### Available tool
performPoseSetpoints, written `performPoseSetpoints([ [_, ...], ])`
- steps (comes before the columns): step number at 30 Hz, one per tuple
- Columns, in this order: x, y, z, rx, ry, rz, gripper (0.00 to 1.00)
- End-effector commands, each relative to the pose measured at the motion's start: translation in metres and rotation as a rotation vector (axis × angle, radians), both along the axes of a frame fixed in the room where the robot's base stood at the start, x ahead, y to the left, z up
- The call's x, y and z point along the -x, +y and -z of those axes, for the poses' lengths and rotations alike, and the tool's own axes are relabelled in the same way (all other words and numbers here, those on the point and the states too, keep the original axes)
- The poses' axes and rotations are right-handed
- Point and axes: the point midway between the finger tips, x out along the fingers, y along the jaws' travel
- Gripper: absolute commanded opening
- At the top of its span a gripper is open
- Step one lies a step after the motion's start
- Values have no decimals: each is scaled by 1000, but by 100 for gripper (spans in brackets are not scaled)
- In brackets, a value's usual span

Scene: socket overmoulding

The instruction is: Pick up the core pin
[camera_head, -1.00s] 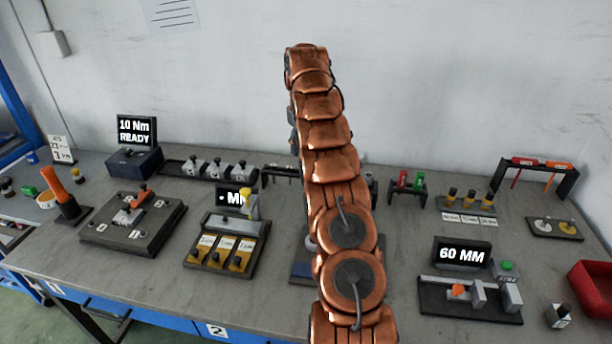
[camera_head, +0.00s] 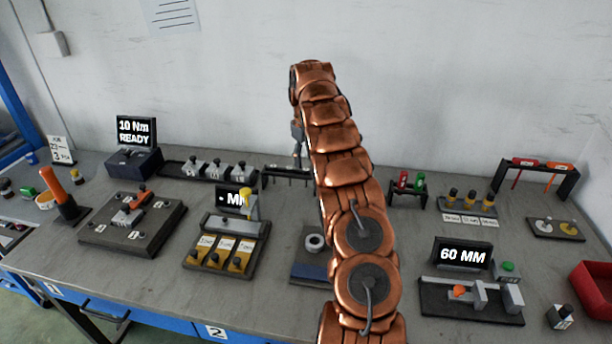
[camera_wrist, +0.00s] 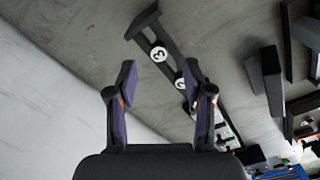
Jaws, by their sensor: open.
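My gripper (camera_wrist: 161,76) is open and empty in the wrist view, its two purple-padded fingers apart. In the head view my gripper (camera_head: 298,158) is small and partly behind my arm, over the back of the bench. A dark rack (camera_wrist: 148,23) with round white number labels, one reading 3, lies beyond the fingers. The same low dark rack (camera_head: 284,171) shows in the head view, partly hidden by my arm. I cannot tell which thing is the core pin. Several yellow-and-black upright pieces (camera_head: 471,197) stand on a labelled holder at the right.
A tray of grey blocks (camera_head: 214,170) stands left of the rack. A fixture with yellow parts (camera_head: 222,254) stands in front. A grey ring (camera_head: 314,242) sits on a dark pad beside my arm. A red-and-green holder (camera_head: 408,184) is to the right. The wall is close behind.

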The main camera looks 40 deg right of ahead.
Motion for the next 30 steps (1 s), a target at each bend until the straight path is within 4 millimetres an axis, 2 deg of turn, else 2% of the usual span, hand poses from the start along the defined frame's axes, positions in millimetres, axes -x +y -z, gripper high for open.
performPoseSetpoints([
  [12,4,-1,34,-3,4,1,51],
  [21,3,-1,37,-1,1,0,51],
  [30,3,-1,37,-1,1,0,20],
])
